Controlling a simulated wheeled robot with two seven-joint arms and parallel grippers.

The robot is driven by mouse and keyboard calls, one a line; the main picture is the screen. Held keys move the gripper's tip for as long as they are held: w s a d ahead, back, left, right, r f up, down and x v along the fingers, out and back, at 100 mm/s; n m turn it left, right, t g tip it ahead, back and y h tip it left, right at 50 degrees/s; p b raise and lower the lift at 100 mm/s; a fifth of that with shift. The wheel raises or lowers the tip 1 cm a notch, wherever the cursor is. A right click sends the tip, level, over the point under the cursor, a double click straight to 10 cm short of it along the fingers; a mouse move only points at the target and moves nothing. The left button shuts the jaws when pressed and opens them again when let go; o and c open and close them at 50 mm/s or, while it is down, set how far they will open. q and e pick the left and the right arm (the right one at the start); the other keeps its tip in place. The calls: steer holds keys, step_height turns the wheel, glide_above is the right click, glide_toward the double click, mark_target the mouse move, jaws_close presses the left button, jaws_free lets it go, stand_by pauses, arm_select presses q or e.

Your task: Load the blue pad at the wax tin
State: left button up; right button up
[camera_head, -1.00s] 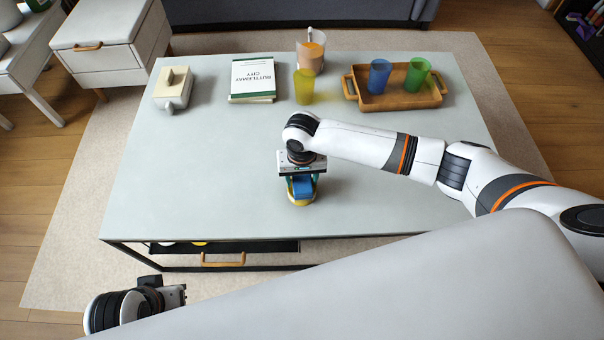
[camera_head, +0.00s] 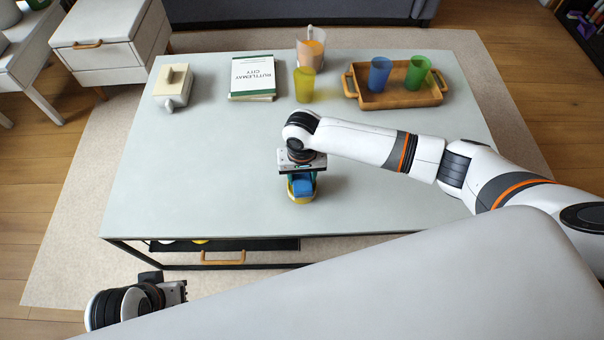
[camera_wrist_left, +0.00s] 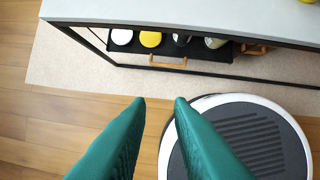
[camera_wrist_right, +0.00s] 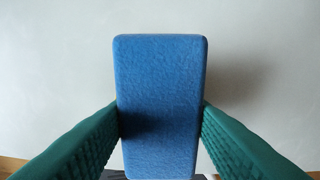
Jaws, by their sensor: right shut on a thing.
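A blue pad (camera_head: 302,187), a rectangular block, is held in my right gripper (camera_head: 302,176) near the table's front edge. In the right wrist view the pad (camera_wrist_right: 160,85) stands between the two green fingers, which press on its sides. A round yellow tin (camera_head: 302,200), apparently the wax tin, shows just below the pad in the head view. Whether pad and tin touch cannot be told, and the tin's top is mostly hidden. My left gripper (camera_wrist_left: 160,100) is empty, its fingertips apart, in front of the table and low at the left.
The grey table (camera_head: 210,150) is clear around the right gripper. An open drawer (camera_wrist_left: 190,55) holds tins.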

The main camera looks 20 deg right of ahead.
arm_select(q)
steer(key=shift+s+f, duration=0.1)
steer(key=shift+f, duration=0.3)
steer(key=shift+w, duration=0.3)
stand_by(0.4)
steer(key=shift+s+f, duration=0.15)
steer(key=shift+f, duration=0.55)
stand_by(0.4)
steer(key=shift+w+p, duration=0.2)
steer(key=shift+p, duration=0.1)
arm_select(e)
steer(key=shift+f, duration=0.1)
arm_select(q)
steer(key=shift+f, duration=0.3)
arm_select(e)
steer(key=shift+s, duration=0.1)
stand_by(0.5)
arm_select(q)
steer(key=shift+r, duration=0.1)
